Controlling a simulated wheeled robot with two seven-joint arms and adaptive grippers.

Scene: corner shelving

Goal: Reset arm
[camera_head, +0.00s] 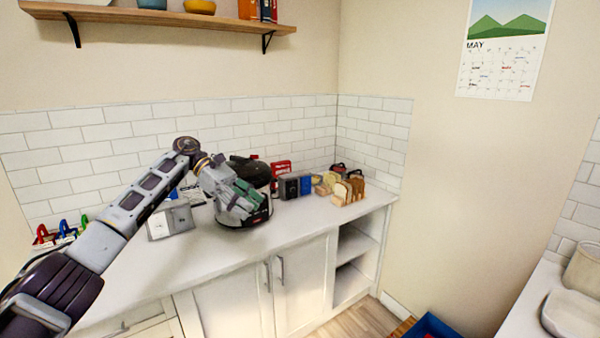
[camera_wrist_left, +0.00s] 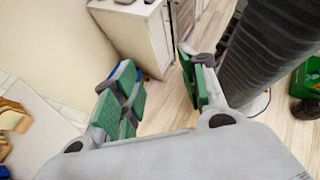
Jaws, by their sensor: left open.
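My left arm comes in from the left in the head view and reaches over the white counter (camera_head: 130,268). My left gripper (camera_head: 236,203), with green finger pads, is in front of a dark rounded appliance (camera_head: 258,213) and hides part of it. In the left wrist view the two fingers of the left gripper (camera_wrist_left: 160,98) stand apart with nothing between them, and the wooden floor shows in the gap. My right gripper is in neither view.
Bread slices (camera_head: 348,190) stand at the counter's right end, next to dark boxes (camera_head: 296,187). A light box (camera_head: 171,222) stands left of the appliance. A wooden shelf (camera_head: 170,17) hangs above. A blue bin (camera_head: 432,327) is on the floor. Front counter space is clear.

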